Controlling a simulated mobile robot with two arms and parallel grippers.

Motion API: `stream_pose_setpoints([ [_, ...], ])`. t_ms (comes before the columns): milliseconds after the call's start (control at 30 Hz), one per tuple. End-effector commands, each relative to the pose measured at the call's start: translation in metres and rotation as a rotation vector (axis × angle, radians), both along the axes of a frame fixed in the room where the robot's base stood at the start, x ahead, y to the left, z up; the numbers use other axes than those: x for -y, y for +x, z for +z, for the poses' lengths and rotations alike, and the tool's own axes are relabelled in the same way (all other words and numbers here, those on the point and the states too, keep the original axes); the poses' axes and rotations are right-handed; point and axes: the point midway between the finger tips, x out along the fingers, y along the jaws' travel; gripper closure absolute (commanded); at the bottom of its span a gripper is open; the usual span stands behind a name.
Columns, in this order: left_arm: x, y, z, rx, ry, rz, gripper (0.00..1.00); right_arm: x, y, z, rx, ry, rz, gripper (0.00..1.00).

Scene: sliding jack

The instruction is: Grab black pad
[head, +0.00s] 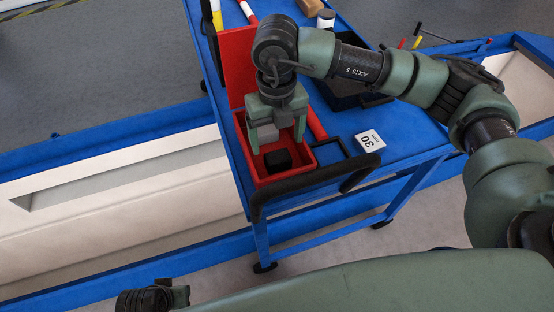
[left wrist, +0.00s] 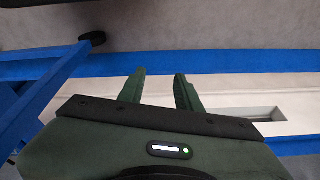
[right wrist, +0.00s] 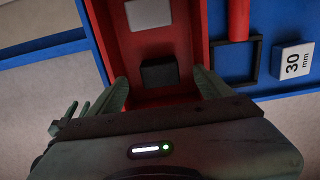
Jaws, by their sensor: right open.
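The black pad (head: 278,160) lies in an open red box (head: 323,153) at the near end of the blue cart. It also shows in the right wrist view (right wrist: 160,73), with a grey block (right wrist: 148,14) beyond it. My right gripper (head: 277,146) points down over the box, open and empty. In the right wrist view its fingers stand either side of the pad's line, apart from it; the exact height gap cannot be told. My left gripper (left wrist: 160,85) is open and empty, away from the cart, over the floor and the white-and-blue structure.
The red lid (head: 238,65) stands up behind the box. A black handle (head: 320,178) runs along the cart's near edge. A white "30 mm" block (head: 369,141), a black square frame (head: 357,147) and a red bar (head: 317,125) lie right of the box.

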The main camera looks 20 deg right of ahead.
Motion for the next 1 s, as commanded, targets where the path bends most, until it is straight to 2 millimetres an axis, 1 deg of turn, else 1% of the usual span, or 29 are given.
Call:
stream_pose_setpoints([
  [33, 0.0, 0.0, 0.002, 0.003, 0.0, 0.0, 0.66, 0.0, -0.001, -0.007, -0.002, 0.0, 0.0, 0.2],
  [133, 0.0, 0.001, 0.007, 0.005, 0.0, 0.001, 0.66, 0.0, -0.004, -0.019, -0.003, 0.002, 0.002, 0.2],
  [267, 0.0, 0.001, 0.015, 0.01, 0.0, 0.001, 0.66, 0.001, -0.01, -0.039, -0.003, 0.003, 0.002, 0.2],
  [400, -0.001, 0.002, 0.024, 0.015, 0.0, 0.002, 0.66, 0.0, -0.01, -0.055, -0.002, 0.004, 0.002, 0.2],
  [500, -0.001, 0.002, 0.026, 0.015, 0.0, 0.002, 0.66, 0.0, -0.009, -0.059, -0.001, 0.005, 0.003, 0.2],
  [667, -0.001, 0.001, 0.026, 0.014, 0.0, 0.002, 0.66, 0.0, -0.009, -0.058, -0.001, 0.005, 0.004, 0.2],
  [700, -0.001, 0.001, 0.026, 0.014, 0.0, 0.002, 0.66, 0.0, -0.009, -0.058, -0.001, 0.005, 0.004, 0.23],
  [767, -0.001, 0.001, 0.026, 0.014, 0.0, 0.002, 0.66, 0.0, -0.009, -0.058, -0.001, 0.005, 0.004, 0.39],
  [800, -0.001, 0.002, 0.026, 0.014, 0.0, 0.002, 0.66, 0.0, -0.009, -0.058, -0.001, 0.005, 0.004, 0.51],
  [867, -0.001, 0.002, 0.026, 0.014, 0.0, 0.002, 0.66, 0.0, -0.009, -0.058, -0.001, 0.005, 0.004, 0.67],
  [900, -0.001, 0.002, 0.026, 0.014, 0.0, 0.002, 0.66, 0.0, -0.009, -0.058, -0.001, 0.005, 0.004, 0.78],
  [933, -0.001, 0.002, 0.026, 0.014, 0.0, 0.002, 0.66, -0.001, -0.009, -0.058, -0.001, 0.005, 0.004, 0.87],
  [967, -0.001, 0.002, 0.026, 0.014, 0.0, 0.002, 0.66, -0.001, -0.009, -0.058, -0.001, 0.005, 0.004, 0.89],
  [1000, -0.001, 0.002, 0.026, 0.014, 0.0, 0.002, 0.66, -0.001, -0.009, -0.058, -0.001, 0.005, 0.004, 0.89],
])
